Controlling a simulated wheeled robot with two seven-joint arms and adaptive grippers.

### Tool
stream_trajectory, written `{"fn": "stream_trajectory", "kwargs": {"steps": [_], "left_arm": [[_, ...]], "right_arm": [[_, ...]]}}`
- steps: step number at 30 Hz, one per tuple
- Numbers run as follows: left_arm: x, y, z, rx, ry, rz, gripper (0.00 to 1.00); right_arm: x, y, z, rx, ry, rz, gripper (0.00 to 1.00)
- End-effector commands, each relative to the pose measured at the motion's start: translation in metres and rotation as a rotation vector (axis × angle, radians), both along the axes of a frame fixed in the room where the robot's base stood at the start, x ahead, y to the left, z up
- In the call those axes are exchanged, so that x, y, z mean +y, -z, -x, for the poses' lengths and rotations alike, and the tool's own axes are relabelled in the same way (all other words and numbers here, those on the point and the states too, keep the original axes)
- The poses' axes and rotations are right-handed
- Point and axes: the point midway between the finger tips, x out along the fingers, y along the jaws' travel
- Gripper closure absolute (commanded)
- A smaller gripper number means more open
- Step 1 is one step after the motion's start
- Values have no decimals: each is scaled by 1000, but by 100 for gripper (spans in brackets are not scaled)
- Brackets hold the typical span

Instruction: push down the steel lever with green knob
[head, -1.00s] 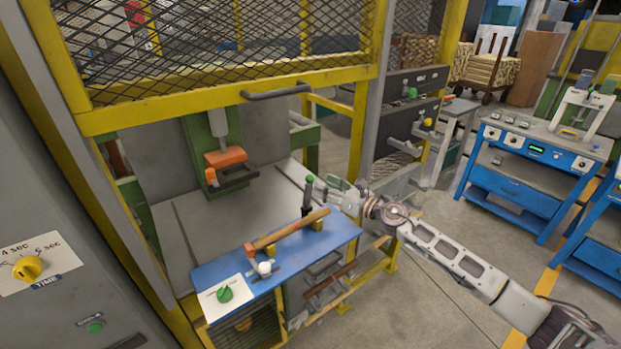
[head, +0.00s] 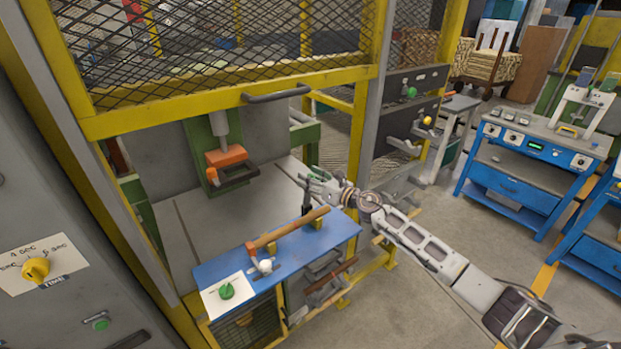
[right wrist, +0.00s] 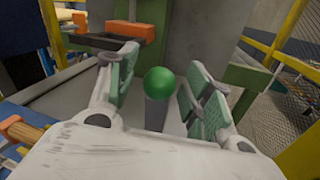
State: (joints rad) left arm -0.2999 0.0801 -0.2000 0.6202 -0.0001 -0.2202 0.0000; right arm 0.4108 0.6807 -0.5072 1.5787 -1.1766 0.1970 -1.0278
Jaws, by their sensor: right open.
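The green knob (right wrist: 159,83) is a round ball on top of a short grey steel lever (right wrist: 156,113) in the right wrist view. It stands between my spread right fingers, with gaps to both. My right gripper (right wrist: 163,88) is open and empty. In the head view my right gripper (head: 314,180) is at the lever's top, behind the wooden bar, and hides the knob. Part of the lever's dark stem (head: 306,208) shows below, roughly upright at the back edge of the blue panel (head: 215,270). My left gripper is not in view.
A turned wooden bar (head: 290,229) lies on yellow supports on the panel. A press with an orange block (head: 226,156) and a yellow mesh guard (head: 230,90) stand behind.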

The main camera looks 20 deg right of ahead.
Motion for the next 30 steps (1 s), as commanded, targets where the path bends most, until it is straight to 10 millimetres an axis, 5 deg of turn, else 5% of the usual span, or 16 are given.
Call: {"fn": "stream_trajectory", "kwargs": {"steps": [8, 20, 30], "left_arm": [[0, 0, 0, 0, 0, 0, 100], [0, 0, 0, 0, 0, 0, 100], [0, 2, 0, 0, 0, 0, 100]], "right_arm": [[0, 0, 0, 0, 0, 0, 49], [1, 0, 0, 1, -1, 0, 100], [2, 1, 1, 0, -3, -2, 100]]}}
